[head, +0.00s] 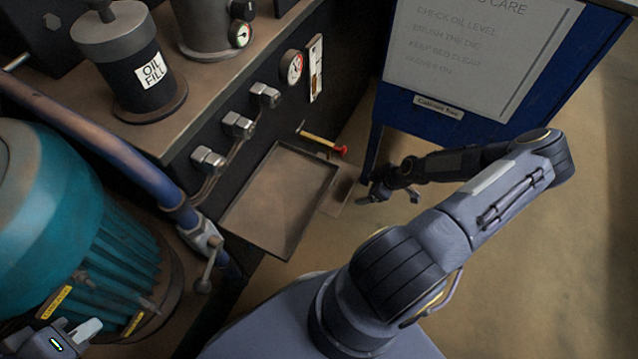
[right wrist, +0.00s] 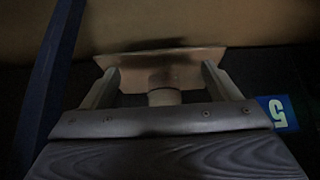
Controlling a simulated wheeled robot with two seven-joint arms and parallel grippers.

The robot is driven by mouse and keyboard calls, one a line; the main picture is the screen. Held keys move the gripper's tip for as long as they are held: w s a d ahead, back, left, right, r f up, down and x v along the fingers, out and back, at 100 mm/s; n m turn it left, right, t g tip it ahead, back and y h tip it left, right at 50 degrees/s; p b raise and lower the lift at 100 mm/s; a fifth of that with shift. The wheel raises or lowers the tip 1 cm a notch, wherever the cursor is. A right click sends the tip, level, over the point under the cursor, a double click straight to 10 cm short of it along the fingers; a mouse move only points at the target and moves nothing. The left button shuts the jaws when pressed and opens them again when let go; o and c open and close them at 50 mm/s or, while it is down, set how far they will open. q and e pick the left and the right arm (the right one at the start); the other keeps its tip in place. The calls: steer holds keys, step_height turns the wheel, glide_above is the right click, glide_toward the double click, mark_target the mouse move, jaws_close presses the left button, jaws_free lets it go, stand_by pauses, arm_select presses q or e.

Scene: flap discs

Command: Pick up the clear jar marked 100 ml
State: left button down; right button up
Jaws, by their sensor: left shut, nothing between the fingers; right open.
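I cannot make out a clear jar marked 100 ml in either view. My right gripper (head: 386,190) is open in the head view, low beside the blue cabinet and just right of the small ledge (head: 341,194). In the right wrist view its two fingers (right wrist: 159,72) stand apart. A tan plate (right wrist: 190,58) and a short pale round piece (right wrist: 163,96) show between or beyond them; I cannot tell what the round piece is. My left gripper (head: 82,333) is shut and empty at the bottom left corner, beside the teal machine.
A shallow metal tray (head: 280,198) juts from the dark machine, with a red-tipped brass tap (head: 325,142) above it. The blue cabinet (head: 500,130) stands behind my right gripper. The teal motor (head: 70,200) and blue pipe (head: 110,150) fill the left. Floor at right is clear.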

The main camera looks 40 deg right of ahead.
steer(key=b, duration=0.3)
glide_above(334, 186)
steer(key=s+d, duration=0.2)
steer(key=shift+w+a+f, duration=0.15)
steer(key=shift+a+f, duration=0.05)
steer(key=shift+w+a+f+b, duration=0.1)
steer(key=shift+w+a+b, duration=0.15)
steer(key=shift+w, duration=0.35)
steer(key=shift+w+a+b, duration=0.15)
steer(key=shift+w+a, duration=0.2)
steer(key=shift+w, duration=0.2)
steer(key=b+x, duration=0.2)
steer(key=x, duration=0.1)
steer(key=shift+w+a, duration=0.1)
steer(key=shift+w, duration=0.1)
steer(key=c, duration=1.2)
steer(key=shift+r, duration=0.35)
steer(key=shift+c, duration=0.2)
